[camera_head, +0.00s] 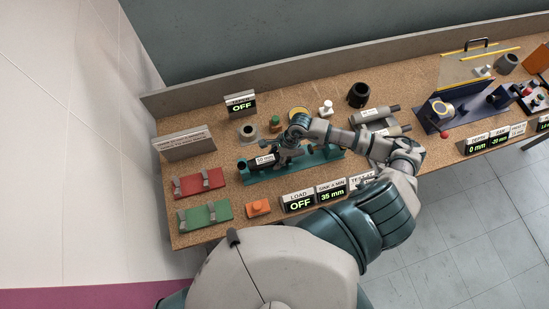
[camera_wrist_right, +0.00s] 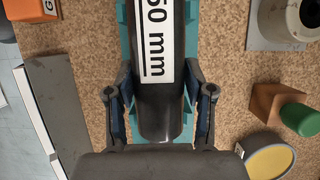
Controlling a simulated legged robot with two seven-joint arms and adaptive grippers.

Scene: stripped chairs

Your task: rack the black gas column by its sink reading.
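The black gas column (camera_head: 262,162) lies in a teal stand (camera_head: 318,161), with a white label reading "50 mm" on it. In the right wrist view the column (camera_wrist_right: 162,118) runs up the middle, its label partly cut off by the top edge. My right gripper (camera_head: 280,155) is at the column; its fingers (camera_wrist_right: 160,88) stand open on either side, with gaps between them and the column. The sink display (camera_head: 332,192) reads 35 mm. The load display (camera_head: 299,201) reads OFF. A red rack (camera_head: 200,183) and a green rack (camera_head: 205,215) lie at the left. My left gripper is not in view.
An orange block (camera_head: 258,207) sits beside the green rack. A sign (camera_head: 185,142) stands behind the red rack. A grey ring (camera_head: 248,131), a green-topped block (camera_head: 276,124) and grey cylinders (camera_head: 375,114) stand near the stand. A low wall edges the bench's back.

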